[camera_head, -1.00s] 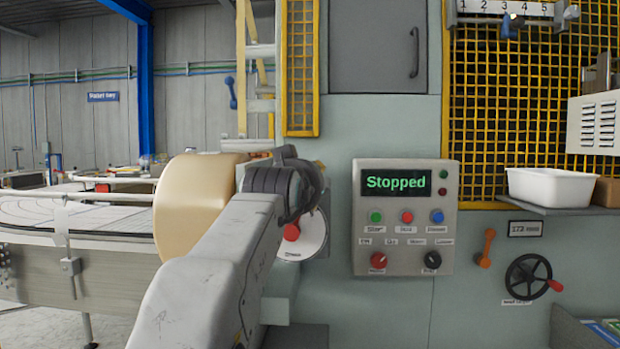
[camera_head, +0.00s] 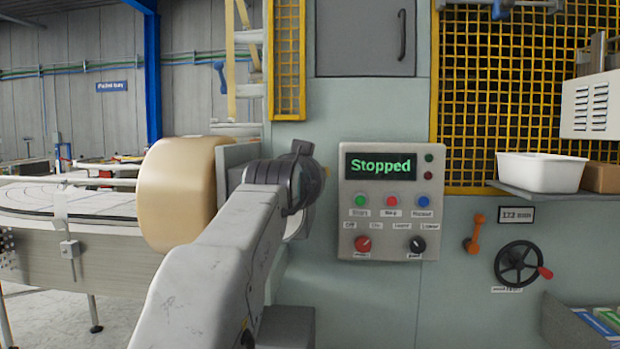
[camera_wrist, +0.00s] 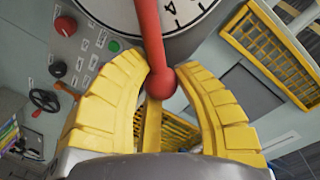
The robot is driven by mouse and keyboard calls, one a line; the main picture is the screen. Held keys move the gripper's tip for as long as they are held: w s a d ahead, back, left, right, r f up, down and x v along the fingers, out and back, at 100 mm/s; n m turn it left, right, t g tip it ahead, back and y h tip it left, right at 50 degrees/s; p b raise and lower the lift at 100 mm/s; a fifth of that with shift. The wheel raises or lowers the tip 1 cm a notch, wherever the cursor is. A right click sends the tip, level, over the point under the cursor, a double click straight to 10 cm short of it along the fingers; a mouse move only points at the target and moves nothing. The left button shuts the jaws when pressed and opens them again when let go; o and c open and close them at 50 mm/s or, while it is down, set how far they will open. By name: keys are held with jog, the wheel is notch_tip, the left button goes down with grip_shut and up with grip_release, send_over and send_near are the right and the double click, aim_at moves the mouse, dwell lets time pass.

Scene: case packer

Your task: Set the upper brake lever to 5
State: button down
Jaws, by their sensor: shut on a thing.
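A red lever (camera_wrist: 149,35) with a round red knob (camera_wrist: 161,82) crosses a white dial (camera_wrist: 115,12) in the wrist view. A figure 4 and other marks, turned in the picture, show right of the lever; its exact setting cannot be read. My gripper (camera_wrist: 158,72) has its yellow fingers on either side of the lever's knob end, shut on it. In the head view my arm hides the lever, and only a sliver of the white dial (camera_head: 298,224) shows beside my wrist. No label confirms it as the upper brake lever.
A large beige roll (camera_head: 178,194) stands just left of my arm. A control panel (camera_head: 391,202) reading "Stopped" is to the right, with an orange lever (camera_head: 474,233) and a black handwheel (camera_head: 519,263) beyond. A white bin (camera_head: 540,172) sits on a shelf.

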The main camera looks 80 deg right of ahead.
dwell(0.3)
jog(key=c, duration=0.9)
grip_release()
jog(key=a+r, duration=0.1)
jog(key=a, duration=1.1)
